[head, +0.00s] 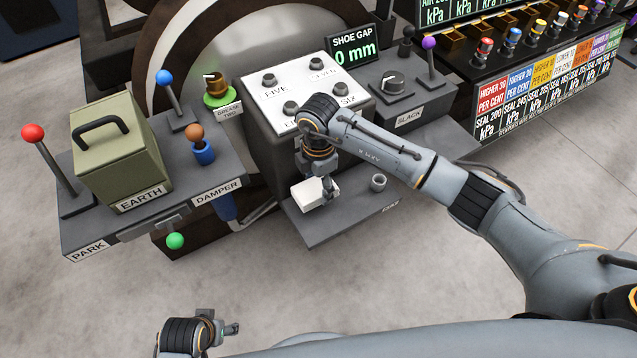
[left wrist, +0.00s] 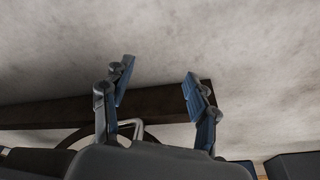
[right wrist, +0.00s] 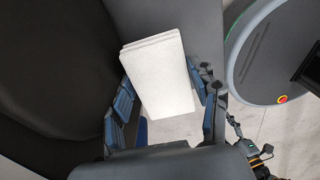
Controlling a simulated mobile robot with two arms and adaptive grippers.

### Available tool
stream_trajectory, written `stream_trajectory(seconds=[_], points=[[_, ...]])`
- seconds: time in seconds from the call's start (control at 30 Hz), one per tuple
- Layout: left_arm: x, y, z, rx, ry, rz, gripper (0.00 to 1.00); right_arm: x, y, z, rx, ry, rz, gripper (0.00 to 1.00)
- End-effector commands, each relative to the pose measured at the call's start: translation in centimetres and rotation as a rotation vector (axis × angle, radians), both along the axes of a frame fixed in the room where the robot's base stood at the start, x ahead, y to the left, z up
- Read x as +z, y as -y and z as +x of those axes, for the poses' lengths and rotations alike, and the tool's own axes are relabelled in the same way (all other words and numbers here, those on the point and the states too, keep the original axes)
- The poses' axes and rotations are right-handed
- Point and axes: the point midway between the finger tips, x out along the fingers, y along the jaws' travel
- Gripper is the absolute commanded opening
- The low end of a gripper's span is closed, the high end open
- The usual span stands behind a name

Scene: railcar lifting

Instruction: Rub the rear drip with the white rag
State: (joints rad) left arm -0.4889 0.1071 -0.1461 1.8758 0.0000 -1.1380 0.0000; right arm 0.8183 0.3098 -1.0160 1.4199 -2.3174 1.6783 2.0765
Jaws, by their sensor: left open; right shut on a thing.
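The white rag (head: 312,194) is a folded white block in the head view, above the low dark shelf (head: 330,226) in front of the console. My right gripper (head: 328,186) is shut on it. The right wrist view shows the rag (right wrist: 158,75) between the two fingers. I cannot tell whether the rag touches the shelf. My left gripper (head: 231,329) is low in the head view, away from the console; the left wrist view shows its fingers apart and empty (left wrist: 158,72). I cannot make out the rear drip in any view.
A white-topped console (head: 300,84) rises behind. Left is a bench with a green EARTH box (head: 118,150) and levers. A valve rack (head: 550,85) stands at right. Grey floor is clear in front.

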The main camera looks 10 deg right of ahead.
Motion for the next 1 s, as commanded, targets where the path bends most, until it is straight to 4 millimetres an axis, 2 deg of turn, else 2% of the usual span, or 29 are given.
stream_trajectory(seconds=[0.5, 0.9, 1.0], points=[[-4.4, -0.1, -1.5, -0.004, -0.026, 0.002, 0.59, 1.7, 0.0, 0.0, 0.0, 0.0, 0.0, 0.35], [-4.7, -0.2, -1.6, -0.005, -0.027, 0.002, 0.59, 1.8, 0.0, 0.0, 0.0, 0.0, 0.0, 0.35], [-5.5, -0.2, -2.1, -0.006, -0.035, 0.003, 0.59, 2.1, 0.0, 0.0, 0.0, 0.0, 0.0, 0.35]])
